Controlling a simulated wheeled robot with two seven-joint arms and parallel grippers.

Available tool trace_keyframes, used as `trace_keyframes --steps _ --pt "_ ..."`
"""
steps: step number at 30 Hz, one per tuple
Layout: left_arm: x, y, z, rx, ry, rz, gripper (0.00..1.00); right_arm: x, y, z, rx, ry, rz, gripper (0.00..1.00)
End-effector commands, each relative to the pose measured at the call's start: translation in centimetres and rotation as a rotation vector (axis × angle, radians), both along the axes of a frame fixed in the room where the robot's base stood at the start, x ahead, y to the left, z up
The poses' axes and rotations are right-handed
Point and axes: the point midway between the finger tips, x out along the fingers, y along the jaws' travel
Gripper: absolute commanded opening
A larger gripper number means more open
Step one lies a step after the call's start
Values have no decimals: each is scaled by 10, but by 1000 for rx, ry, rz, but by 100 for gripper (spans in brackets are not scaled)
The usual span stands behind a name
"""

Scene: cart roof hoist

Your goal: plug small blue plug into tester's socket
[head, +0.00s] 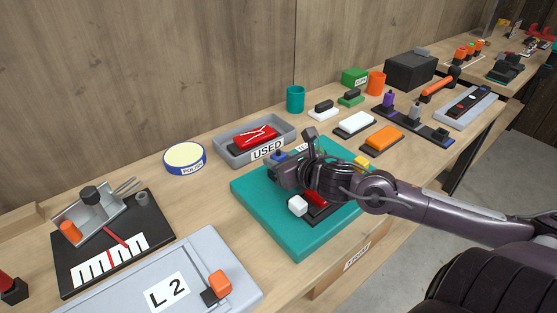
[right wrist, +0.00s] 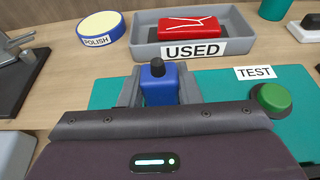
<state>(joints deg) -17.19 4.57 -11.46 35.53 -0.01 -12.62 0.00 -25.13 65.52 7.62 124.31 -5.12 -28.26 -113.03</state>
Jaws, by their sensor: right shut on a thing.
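My right gripper (head: 272,168) is shut on the small blue plug (right wrist: 158,88), which has a black knob on top. The plug also shows in the head view (head: 278,156), mostly behind the gripper. The plug is upright between the two grey fingers, over the teal tester base (head: 262,220). In the right wrist view, a TEST label (right wrist: 255,73) and a green button (right wrist: 270,98) are to the right of the plug. The socket is not visible, and I cannot tell whether the plug touches the base. My left gripper is not in view.
Behind the base is a grey USED tray (head: 226,152) with a red item (head: 256,137). A POLISH tin (head: 184,158) stands left; an L2 panel (head: 195,262) lies in front.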

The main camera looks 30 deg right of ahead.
Motion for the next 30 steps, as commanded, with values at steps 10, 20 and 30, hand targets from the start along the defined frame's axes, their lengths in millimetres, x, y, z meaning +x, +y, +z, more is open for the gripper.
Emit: trace_keyframes --steps 10,20,30 --pt "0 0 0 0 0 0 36 -1 0 -3 0 6 1 56" --pt "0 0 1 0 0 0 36 -3 0 -2 0 6 1 56" --pt "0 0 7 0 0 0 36 -29 -2 7 1 9 1 56"
